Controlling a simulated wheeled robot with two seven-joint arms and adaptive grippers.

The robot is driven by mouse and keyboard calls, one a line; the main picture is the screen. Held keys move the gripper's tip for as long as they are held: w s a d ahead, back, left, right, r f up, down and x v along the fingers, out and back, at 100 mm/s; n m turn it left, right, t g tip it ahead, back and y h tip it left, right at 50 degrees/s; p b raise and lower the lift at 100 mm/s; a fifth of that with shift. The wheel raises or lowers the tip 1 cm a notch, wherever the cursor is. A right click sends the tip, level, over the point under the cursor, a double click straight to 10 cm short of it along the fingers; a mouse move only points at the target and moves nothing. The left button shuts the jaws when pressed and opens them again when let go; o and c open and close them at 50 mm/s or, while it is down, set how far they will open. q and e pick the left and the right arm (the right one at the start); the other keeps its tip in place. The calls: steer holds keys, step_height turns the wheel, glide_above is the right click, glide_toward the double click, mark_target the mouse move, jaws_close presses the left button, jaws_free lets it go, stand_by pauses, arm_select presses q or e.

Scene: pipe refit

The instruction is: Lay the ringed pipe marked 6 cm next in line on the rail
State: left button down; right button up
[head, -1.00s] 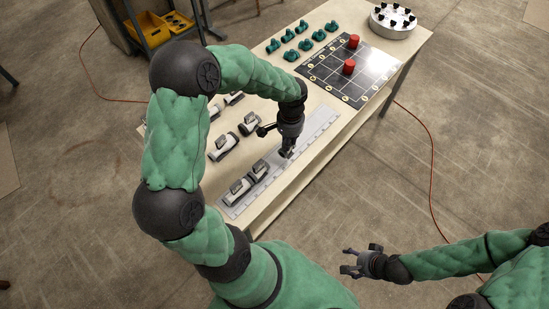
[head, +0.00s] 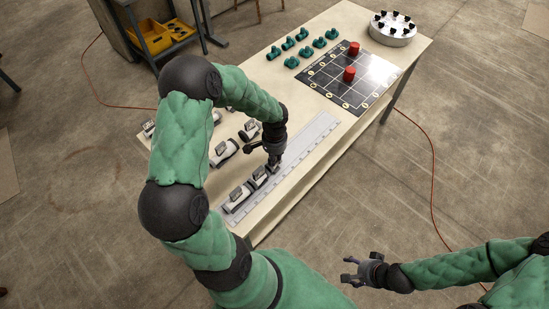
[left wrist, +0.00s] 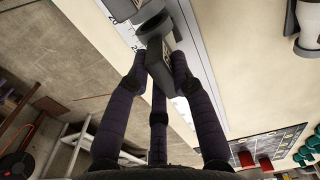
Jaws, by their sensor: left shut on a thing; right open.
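The long pale rail (head: 312,138), with ruler-like marks, lies along the near side of the table. Two grey-white pipes with dark tags, one at the rail's near end (head: 237,198) and one beyond it (head: 259,179), lie in line on it. My left gripper (head: 273,163) is low over the rail at the far end of this line, shut on a dark-tagged pipe (left wrist: 163,70). In the left wrist view its fingers close around the dark part, and a dark ring shows beyond. Its marking is not readable; contact with the rail is unclear. My right gripper (head: 352,272) is open and empty, off the table.
Loose pipes (head: 222,152) lie left of the rail, close to my left arm. A dark grid board (head: 345,90) with red cylinders (head: 349,74), several green fittings (head: 304,50) and a round white tray (head: 392,34) stand farther back. The rail's far part is clear.

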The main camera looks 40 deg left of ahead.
arm_select(q)
steer(key=shift+f, duration=0.25)
steer(key=shift+f, duration=0.2)
steer(key=c, duration=1.1)
jaws_free()
steer(key=shift+r, duration=0.15)
